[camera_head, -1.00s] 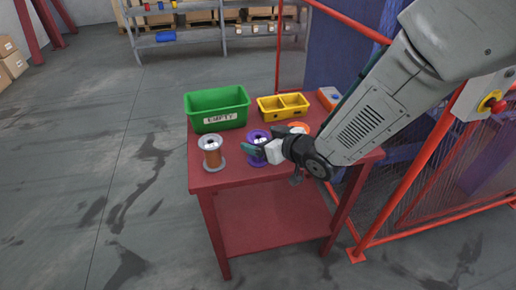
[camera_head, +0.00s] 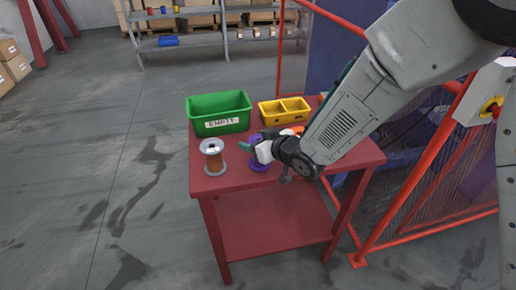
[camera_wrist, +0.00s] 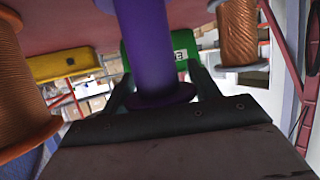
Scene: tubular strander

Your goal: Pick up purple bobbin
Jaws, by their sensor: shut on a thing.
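The purple bobbin (camera_head: 258,164) is on the red table, mostly hidden behind my gripper in the head view. In the wrist view the purple bobbin (camera_wrist: 147,45) stands between the two dark fingers, its flange close to the palm. My gripper (camera_head: 249,143) is shut on the purple bobbin; its fingers also show in the wrist view (camera_wrist: 160,88). In the head view only the lower flange of the bobbin shows clearly, at or just above the table top.
A copper-coloured bobbin (camera_head: 213,158) stands left of my gripper on the red table (camera_head: 300,178). A green bin (camera_head: 219,124) labelled EMPTY and a yellow two-part tray (camera_head: 284,110) sit behind. An orange bobbin is partly hidden by my arm. A red fence (camera_head: 420,175) stands right.

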